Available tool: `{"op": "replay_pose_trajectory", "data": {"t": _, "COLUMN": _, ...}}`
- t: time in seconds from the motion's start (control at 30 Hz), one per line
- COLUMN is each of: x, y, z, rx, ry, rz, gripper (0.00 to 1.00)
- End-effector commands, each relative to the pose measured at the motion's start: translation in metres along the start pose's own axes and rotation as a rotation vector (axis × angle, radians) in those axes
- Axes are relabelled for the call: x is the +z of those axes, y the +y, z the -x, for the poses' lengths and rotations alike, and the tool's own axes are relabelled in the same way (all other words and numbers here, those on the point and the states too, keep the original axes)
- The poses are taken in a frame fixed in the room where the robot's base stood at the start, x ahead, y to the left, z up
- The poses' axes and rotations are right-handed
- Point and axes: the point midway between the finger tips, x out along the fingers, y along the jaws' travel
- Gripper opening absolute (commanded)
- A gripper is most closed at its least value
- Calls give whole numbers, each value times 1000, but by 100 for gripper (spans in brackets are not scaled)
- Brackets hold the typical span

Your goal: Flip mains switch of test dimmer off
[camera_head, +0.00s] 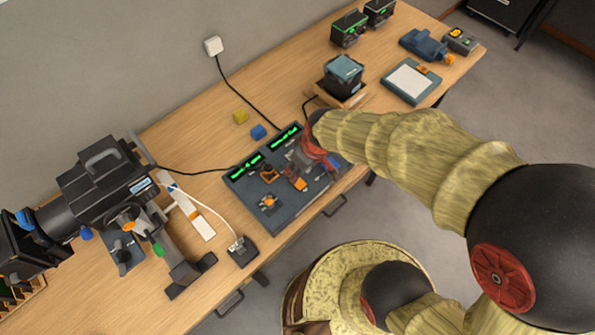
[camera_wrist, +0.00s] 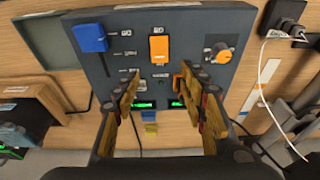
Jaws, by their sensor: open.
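The dark blue-grey control panel (camera_head: 304,210) lies on the wooden bench; it also shows in the wrist view (camera_wrist: 120,60). It carries a large orange rocker (camera_wrist: 159,48), which is also seen in the head view (camera_head: 298,183). An orange knob (camera_wrist: 222,55) is to its right in the wrist view, and a blue slider cap (camera_wrist: 90,37) is to its left. Small labels are unreadable, so I cannot tell which control is the mains switch. My gripper (camera_wrist: 158,74) is open and empty over the panel, fingers either side of its middle. A smaller orange part (camera_wrist: 178,82) is partly hidden by the right finger.
A big black lamp (camera_head: 105,190) stands at left. A black socket block (camera_head: 242,251) with a white cable is beside the panel. Yellow (camera_head: 240,116) and blue (camera_head: 258,132) blocks lie behind it. A dark box on a wooden stand (camera_head: 344,75) is at right.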

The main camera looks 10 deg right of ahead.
Motion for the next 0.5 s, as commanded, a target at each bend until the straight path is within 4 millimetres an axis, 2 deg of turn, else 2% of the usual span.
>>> {"op": "replay_pose_trajectory", "data": {"t": 0.03, "x": 0, "y": 0, "z": 10, "rx": 2, "ry": 3, "rz": 0, "gripper": 42}}
{"op": "replay_pose_trajectory", "data": {"t": 0.2, "x": 0, "y": 0, "z": 29, "rx": 0, "ry": 1, "rz": 0, "gripper": 42}}
{"op": "replay_pose_trajectory", "data": {"t": 0.5, "x": 0, "y": 0, "z": 36, "rx": 0, "ry": 0, "rz": 0, "gripper": 42}}
